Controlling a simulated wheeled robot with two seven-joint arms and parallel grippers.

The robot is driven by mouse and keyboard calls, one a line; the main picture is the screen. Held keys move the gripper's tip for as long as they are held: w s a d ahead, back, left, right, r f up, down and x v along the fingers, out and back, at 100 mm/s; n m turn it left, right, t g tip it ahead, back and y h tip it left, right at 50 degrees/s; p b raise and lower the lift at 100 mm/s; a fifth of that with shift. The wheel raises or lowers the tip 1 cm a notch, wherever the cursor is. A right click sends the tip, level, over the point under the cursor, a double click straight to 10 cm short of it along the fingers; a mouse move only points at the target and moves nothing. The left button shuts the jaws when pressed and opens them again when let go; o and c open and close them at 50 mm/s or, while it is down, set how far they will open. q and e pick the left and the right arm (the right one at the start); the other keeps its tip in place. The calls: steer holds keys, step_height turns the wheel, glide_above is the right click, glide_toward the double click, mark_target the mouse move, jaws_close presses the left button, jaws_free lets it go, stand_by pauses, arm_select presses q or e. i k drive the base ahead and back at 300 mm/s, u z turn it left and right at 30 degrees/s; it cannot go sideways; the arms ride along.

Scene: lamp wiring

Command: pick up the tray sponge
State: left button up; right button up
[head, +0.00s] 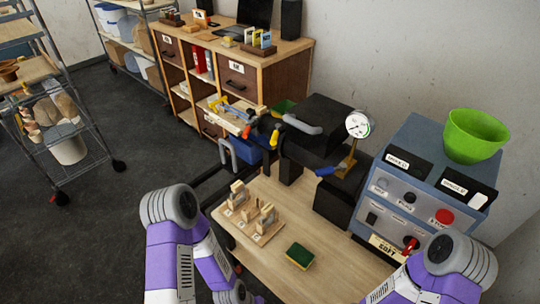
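A sponge (300,256) with a dark green top and a yellow side lies flat on the light wooden worktop (345,277), toward its front. Nothing touches it. My two arms, purple and light grey, come in from the bottom edge, one left of the sponge and one right of it. Neither gripper's fingers show in the head view, so I cannot see whether they are open or shut.
A wooden holder (246,224) with upright blocks stands left of the sponge. A blue-grey control box (420,185) carries a green bowl (475,135) at the right. Dark machinery (315,140) with a gauge (358,124) stands behind. Worktop around the sponge is bare.

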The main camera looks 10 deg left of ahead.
mark_target(297, 254)
steer(key=z, duration=1.65)
steer(key=k, duration=0.9)
steer(key=u, duration=1.7)
steer(key=i, duration=1)
